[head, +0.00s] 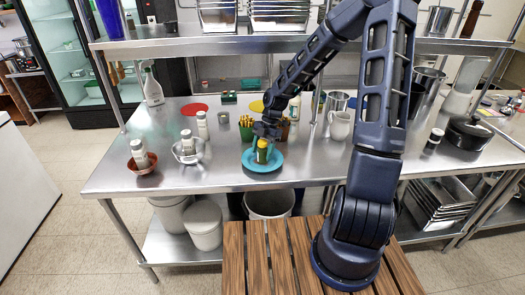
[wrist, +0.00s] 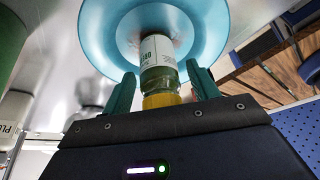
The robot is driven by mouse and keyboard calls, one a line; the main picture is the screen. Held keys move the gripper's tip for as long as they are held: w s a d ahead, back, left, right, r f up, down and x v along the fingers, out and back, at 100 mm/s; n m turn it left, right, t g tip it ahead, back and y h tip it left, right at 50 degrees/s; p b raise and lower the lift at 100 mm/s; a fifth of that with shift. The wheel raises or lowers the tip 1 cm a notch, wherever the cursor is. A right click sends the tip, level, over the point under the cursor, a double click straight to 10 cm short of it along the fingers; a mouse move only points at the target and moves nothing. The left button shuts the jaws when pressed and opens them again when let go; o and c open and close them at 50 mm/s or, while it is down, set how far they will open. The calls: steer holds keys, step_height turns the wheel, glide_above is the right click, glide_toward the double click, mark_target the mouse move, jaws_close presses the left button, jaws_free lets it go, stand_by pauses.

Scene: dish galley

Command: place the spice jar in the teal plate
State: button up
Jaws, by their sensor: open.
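A small jar (head: 262,151) with a green body stands upright in the teal plate (head: 249,165) near the front of the steel counter. I take it to be the spice jar. In the wrist view the jar (wrist: 158,55) shows a white label and a yellow cap, with its base on the middle of the plate (wrist: 97,30). My gripper (head: 264,139) is right above the plate, pointing down. In the wrist view its green fingers (wrist: 161,86) are open, one on each side of the jar near its cap, with gaps visible.
To the left are a brown bowl (head: 146,170) and a metal bowl (head: 177,156), each with a shaker-like jar, and another jar (head: 202,124). A green pencil-filled cup (head: 246,133) stands just behind the plate. A shelf (head: 215,45) crosses above.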

steer(key=v, duration=1.1)
steer(key=s+d+r+m+t+h, duration=0.1)
steer(key=s+d+r+m+t, duration=0.3)
steer(key=s+d+r+m, duration=0.4)
steer(key=s+d+r+m+t+h, duration=0.2)
steer(key=s+d+r+m, duration=0.7)
steer(key=s+m, duration=0.5)
steer(key=shift+s+d+r+m+t, duration=0.3)
steer(key=shift+r+m+t, duration=0.5)
steer(key=shift+m, duration=1.7)
steer(key=shift+f, duration=0.15)
